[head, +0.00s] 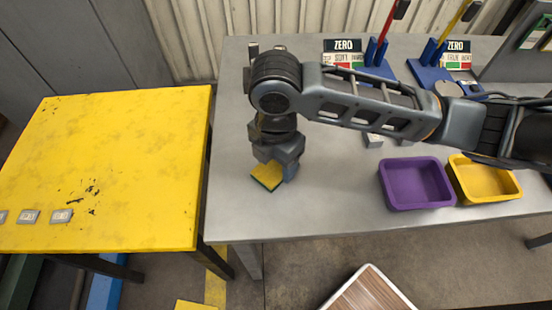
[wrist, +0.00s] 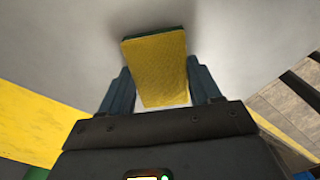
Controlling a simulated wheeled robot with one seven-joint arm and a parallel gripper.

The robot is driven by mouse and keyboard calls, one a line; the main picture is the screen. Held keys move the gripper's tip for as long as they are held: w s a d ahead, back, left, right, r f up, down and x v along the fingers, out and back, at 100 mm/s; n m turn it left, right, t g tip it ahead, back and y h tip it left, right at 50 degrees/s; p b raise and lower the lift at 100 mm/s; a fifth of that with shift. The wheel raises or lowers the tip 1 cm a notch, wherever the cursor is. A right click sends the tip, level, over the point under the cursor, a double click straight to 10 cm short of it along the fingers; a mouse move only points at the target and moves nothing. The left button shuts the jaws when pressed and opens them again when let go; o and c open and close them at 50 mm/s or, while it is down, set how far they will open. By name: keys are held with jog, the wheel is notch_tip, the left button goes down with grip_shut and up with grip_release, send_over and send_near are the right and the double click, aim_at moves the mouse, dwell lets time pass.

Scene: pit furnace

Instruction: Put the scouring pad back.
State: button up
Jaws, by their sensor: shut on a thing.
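The scouring pad (head: 267,176) is yellow with a dark green face. It is at the left part of the grey table (head: 330,226). My gripper (head: 279,170) points down and is shut on the pad. In the wrist view the pad (wrist: 156,70) sits between the two fingers of my gripper (wrist: 162,90), its yellow side towards the camera and a green edge at its far end. I cannot tell whether the pad touches the tabletop or hangs a little above it.
A purple tray (head: 414,198) and a yellow tray (head: 487,190) stand on the grey table's right. Blue stands (head: 377,67) with red and yellow tools and ZERO signs (head: 343,52) are at the back. A yellow table (head: 120,150) with small labels is left. The front middle is clear.

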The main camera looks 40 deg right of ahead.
aim_at(276, 165)
jog(key=shift+f, duration=0.1)
jog(key=shift+f, duration=0.15)
jog(key=o, duration=1.1)
notch_tip(276, 165, up, 13)
jog(key=shift+f, duration=0.2)
